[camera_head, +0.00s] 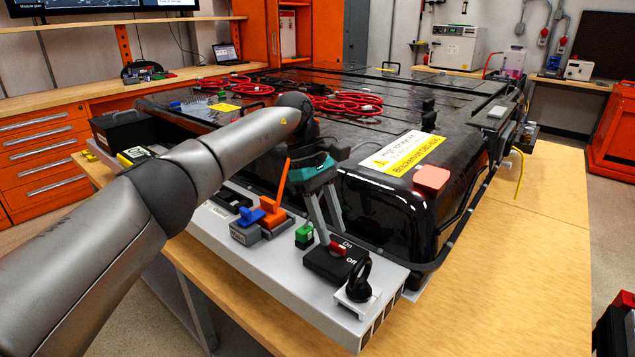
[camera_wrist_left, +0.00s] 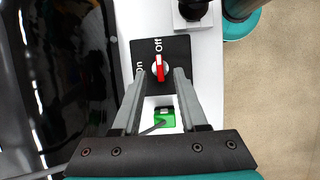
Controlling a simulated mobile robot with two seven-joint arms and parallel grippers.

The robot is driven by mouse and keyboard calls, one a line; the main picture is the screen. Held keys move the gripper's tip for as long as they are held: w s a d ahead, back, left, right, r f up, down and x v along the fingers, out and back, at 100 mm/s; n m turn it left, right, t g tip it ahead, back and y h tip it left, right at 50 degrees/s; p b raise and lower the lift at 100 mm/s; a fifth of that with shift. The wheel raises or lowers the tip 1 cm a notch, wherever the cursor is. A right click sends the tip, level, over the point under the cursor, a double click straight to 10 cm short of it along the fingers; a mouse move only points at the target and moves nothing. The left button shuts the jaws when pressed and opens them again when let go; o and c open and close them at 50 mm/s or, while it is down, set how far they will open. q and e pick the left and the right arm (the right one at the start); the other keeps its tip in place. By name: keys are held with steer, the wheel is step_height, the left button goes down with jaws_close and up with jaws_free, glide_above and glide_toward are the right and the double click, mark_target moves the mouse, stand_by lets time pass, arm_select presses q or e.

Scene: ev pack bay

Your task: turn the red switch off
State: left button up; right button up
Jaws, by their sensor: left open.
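The red switch (camera_head: 337,247) is a small red handle on a black plate marked On and Off, near the front right corner of a light ledge. In the left wrist view the red switch (camera_wrist_left: 160,70) lies lengthwise in line with the word Off, On being to its left. My left gripper (camera_head: 332,242) reaches down to the plate with its fingers apart. In the wrist view its fingertips (camera_wrist_left: 161,74) are on either side of the handle, with gaps visible; whether they touch the plate is unclear.
A black round-topped part (camera_head: 358,283) stands beside the switch plate. On the other side are a green block (camera_head: 304,236) and a blue and orange lever unit (camera_head: 270,213). The black battery pack (camera_head: 385,205) rises behind the ledge. The wooden table (camera_head: 480,290) at right is clear.

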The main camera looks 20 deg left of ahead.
arm_select(q)
steer(key=p+v, duration=0.5)
steer(key=v, duration=0.8)
arm_select(e)
steer(key=r, duration=0.3)
steer(key=s+a+r, duration=0.1)
steer(key=r, duration=0.1)
steer(key=shift+r, duration=0.1)
arm_select(q)
steer(key=shift+d, duration=0.15)
steer(key=shift+s, duration=0.1)
